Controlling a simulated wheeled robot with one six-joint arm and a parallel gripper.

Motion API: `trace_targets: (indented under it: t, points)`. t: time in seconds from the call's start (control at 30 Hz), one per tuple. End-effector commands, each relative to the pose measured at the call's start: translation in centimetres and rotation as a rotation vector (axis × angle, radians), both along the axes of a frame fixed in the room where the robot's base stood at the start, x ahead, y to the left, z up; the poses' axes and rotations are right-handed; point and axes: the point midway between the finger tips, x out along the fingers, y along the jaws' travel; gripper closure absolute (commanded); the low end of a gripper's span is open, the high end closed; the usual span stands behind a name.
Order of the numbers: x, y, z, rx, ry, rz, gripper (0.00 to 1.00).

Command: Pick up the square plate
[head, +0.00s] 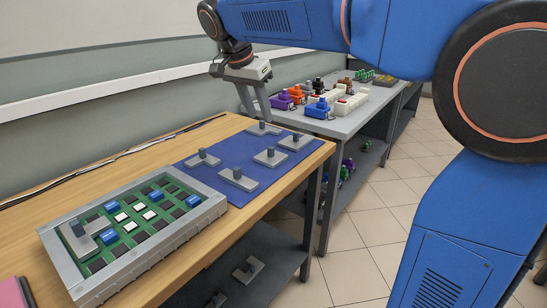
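Several grey plates with dark upright knobs lie on a blue mat (222,190) on the wooden table. The plate at the mat's far end (254,131) is partly hidden behind my gripper (258,117). A squarish plate (271,159) lies near the mat's middle, with other plates at its right (296,144), front left (238,181) and left (203,161). From this angle I cannot tell for certain which one is square. My gripper points down with its fingers apart, just above the far plate's knob. I cannot tell whether it touches it.
A grey-walled tray (165,252) with a green board, blue and white blocks and a knobbed grey plate stands at the table's near end. More plates lie on the shelf (262,285) below. A grey table (345,122) with coloured parts stands beyond. Tiled floor is clear at right.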

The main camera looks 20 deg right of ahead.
Motion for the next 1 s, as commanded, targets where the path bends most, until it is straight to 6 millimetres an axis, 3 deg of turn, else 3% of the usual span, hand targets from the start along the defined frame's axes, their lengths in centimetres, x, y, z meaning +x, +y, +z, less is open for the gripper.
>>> trace_targets:
  t: [0.3, 0.67, 1.0]
  points:
    - [1.2, -1.8, -5.2, -0.001, 0.003, -0.001, 0.64]
    - [1.7, -2.6, -7.7, 0.0, 0.002, 0.001, 0.64]
    - [2.2, -3.7, -11.7, 0.0, 0.002, 0.001, 0.64]
